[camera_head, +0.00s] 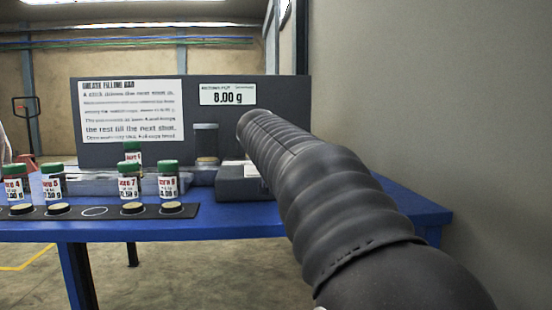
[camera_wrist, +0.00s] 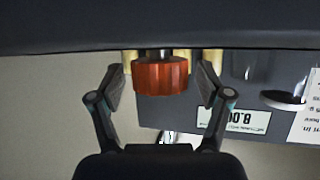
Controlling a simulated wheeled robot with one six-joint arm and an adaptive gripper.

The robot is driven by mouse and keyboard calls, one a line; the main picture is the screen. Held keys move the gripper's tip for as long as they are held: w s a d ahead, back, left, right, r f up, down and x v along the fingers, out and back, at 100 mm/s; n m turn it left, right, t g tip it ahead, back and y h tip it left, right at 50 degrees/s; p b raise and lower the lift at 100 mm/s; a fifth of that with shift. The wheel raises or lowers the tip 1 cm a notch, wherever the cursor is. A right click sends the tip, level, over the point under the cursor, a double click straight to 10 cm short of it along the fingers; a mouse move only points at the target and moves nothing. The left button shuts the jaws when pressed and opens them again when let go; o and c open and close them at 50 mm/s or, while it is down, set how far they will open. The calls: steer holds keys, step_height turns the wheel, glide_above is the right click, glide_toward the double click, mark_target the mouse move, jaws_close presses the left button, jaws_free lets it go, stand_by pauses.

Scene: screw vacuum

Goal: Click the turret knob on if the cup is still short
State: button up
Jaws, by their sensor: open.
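The ribbed orange-red turret knob (camera_wrist: 160,78) hangs at the upper middle of the wrist view. My gripper (camera_wrist: 162,84) is open, with one finger on each side of the knob and a gap visible on both sides. The display (camera_head: 228,98) on the grey back panel reads 8.00 g; it also shows upside down and partly covered in the wrist view (camera_wrist: 222,122). A cup (camera_head: 207,161) sits under a dark clear cylinder (camera_head: 206,138); how full it is cannot be told. In the head view my sleeved arm hides the knob and gripper.
Several green-lidded jars (camera_head: 168,180) stand along the front of the blue table (camera_head: 220,225), with one more behind. An empty ring mark (camera_head: 94,211) lies in their row. A printed notice (camera_head: 131,111) is on the panel. A grey box (camera_head: 238,184) stands right of the cup. A wall (camera_head: 430,90) closes the right side.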

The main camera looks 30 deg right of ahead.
steer(key=shift+s, duration=0.1)
steer(key=v, duration=1.1)
steer(key=shift+s+a, duration=0.3)
steer(key=shift+s+r, duration=0.1)
steer(key=s+a+f+n+g+y+p, duration=0.1)
steer(key=s+a+f+n+y+p, duration=0.1)
steer(key=s+f, duration=0.6)
steer(key=s+a+f+n+g+y+p, duration=0.2)
steer(key=s+a+f, duration=0.4)
steer(key=s+f, duration=0.3)
steer(key=s+a+f+n+g+y+p, duration=0.2)
steer(key=s+a+f+p, duration=0.3)
steer(key=s+f, duration=0.3)
steer(key=shift+s+f+n+y, duration=0.25)
steer(key=shift+f+n+y, duration=0.3)
steer(key=shift+y, duration=0.25)
